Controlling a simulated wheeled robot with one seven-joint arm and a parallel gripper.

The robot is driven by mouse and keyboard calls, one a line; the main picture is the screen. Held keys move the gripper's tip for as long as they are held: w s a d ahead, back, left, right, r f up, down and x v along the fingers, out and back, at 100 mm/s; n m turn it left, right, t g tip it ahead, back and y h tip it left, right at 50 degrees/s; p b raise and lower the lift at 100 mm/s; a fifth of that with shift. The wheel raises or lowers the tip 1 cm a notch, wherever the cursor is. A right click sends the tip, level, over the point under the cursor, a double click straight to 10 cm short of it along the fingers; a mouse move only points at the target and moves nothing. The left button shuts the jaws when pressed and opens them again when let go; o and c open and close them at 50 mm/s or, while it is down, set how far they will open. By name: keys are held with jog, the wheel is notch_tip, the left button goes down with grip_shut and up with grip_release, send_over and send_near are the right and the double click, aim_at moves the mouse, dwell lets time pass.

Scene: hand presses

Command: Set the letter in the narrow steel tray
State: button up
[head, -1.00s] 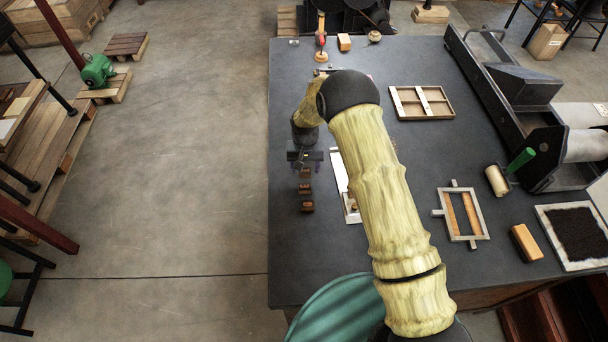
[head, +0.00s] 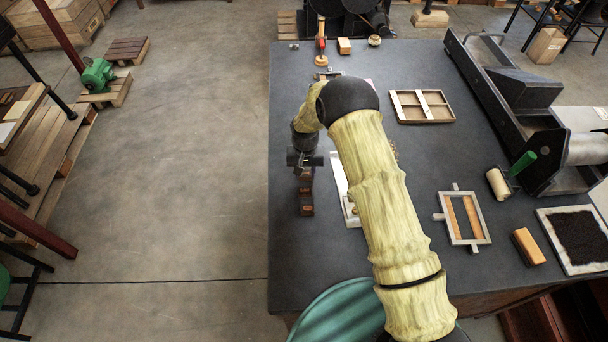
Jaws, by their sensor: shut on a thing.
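Small dark brown letter blocks stand in a short column on the dark table, left of my arm. My gripper (head: 305,170) points down at the far end of this column and is shut on a letter there. The gripper hides much of that letter, and I cannot tell whether it is clear of the table. Another letter block (head: 306,209) stands at the near end of the column. The narrow steel tray (head: 342,178) lies just right of the letters, long side running away from me. My arm covers its right part.
A wooden divided case (head: 422,106) lies beyond my arm. A large press (head: 520,100) stands along the right edge.

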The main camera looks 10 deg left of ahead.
aim_at(305, 173)
jog(key=shift+r+p, duration=0.95)
jog(key=shift+r, duration=1.25)
